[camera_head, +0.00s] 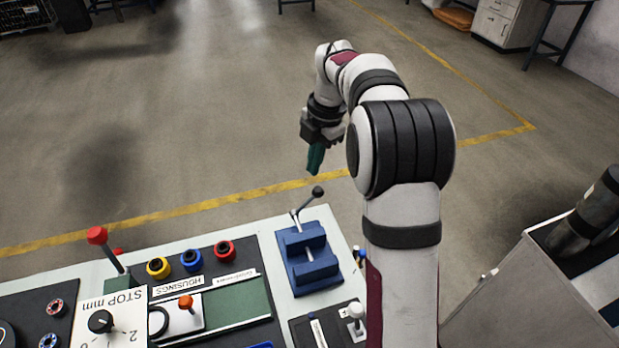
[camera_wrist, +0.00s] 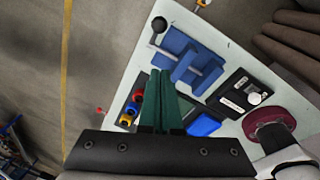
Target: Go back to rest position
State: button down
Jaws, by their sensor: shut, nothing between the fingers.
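My gripper (camera_head: 315,158) hangs in the air beyond the far edge of the workbench, its teal fingers pointing down. In the wrist view the two teal fingers (camera_wrist: 160,98) are together and hold nothing. The blue vise (camera_head: 306,256) with its black-knobbed lever stands on the bench below and in front of the gripper. It also shows in the wrist view (camera_wrist: 187,58), ahead of the fingertips.
The bench (camera_head: 262,225) carries yellow, blue and red rings (camera_head: 191,260), a red-knobbed lever (camera_head: 97,236) and a white STOP mm panel (camera_head: 110,318). A grey cabinet (camera_head: 520,285) stands at the right. The floor beyond the bench is open.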

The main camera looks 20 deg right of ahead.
jog(key=s+a+r+m, duration=0.3)
jog(key=s+a+m, duration=0.1)
jog(key=s+m, duration=0.35)
jog(key=s+a+r+m, duration=0.2)
jog(key=s+a+m, duration=0.3)
jog(key=s, duration=0.4)
jog(key=s+a+f+m, duration=0.1)
jog(key=s+f+m, duration=0.1)
jog(key=s+m, duration=0.6)
jog(key=s+a+f+m+g, duration=0.1)
jog(key=s+f+m, duration=0.1)
jog(key=s+m, duration=0.5)
jog(key=s, duration=0.3)
jog(key=shift+a+f+m, duration=0.15)
jog(key=shift+f+m, duration=0.2)
